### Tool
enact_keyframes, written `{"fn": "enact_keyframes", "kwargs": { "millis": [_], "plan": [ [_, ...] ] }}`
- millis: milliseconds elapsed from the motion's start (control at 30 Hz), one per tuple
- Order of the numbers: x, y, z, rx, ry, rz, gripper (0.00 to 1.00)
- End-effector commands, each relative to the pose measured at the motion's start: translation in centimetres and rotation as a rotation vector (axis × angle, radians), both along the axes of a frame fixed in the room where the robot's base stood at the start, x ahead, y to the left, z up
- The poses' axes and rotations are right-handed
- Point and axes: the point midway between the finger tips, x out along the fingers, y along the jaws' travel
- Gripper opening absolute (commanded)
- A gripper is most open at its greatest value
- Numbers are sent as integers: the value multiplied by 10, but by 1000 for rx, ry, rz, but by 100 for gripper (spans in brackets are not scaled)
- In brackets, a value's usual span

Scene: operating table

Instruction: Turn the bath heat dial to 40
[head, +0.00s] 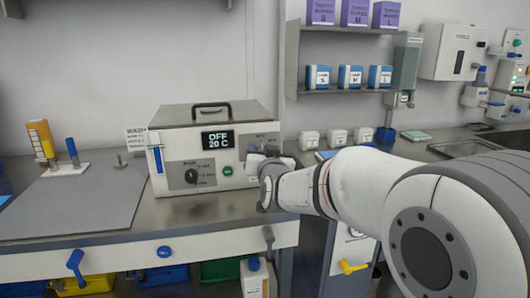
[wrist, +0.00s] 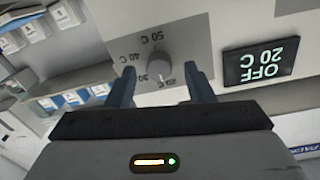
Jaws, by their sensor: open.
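The bath (head: 171,141) is a white box with a black handle on the steel counter. Its display (head: 217,140) reads OFF and 20 C; it also shows upside down in the wrist view (wrist: 261,61). The heat dial (wrist: 157,68) is a round grey knob on a grey panel, with marks such as 30, 40 C and 50 C around it. Its exact setting is hard to read. My gripper (wrist: 161,72) is open, one finger on each side of the dial, with gaps visible. In the head view my gripper (head: 262,168) covers the dial.
A second black knob (head: 191,176) and a green button (head: 227,170) are on the bath's front, left of my gripper. A grey mat (head: 75,205) lies on the counter at left. Small white boxes (head: 309,140) stand right of the bath, below a shelf (head: 350,91).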

Motion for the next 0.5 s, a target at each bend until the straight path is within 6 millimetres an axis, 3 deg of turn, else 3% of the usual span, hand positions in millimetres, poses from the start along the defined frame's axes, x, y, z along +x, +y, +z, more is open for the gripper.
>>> {"fn": "enact_keyframes", "kwargs": {
  "millis": [367, 500],
  "plan": [
    [8, 1, 0, 0, 0, -1, 48],
    [8, 1, 0, 0, 0, -1, 37]
  ]
}}
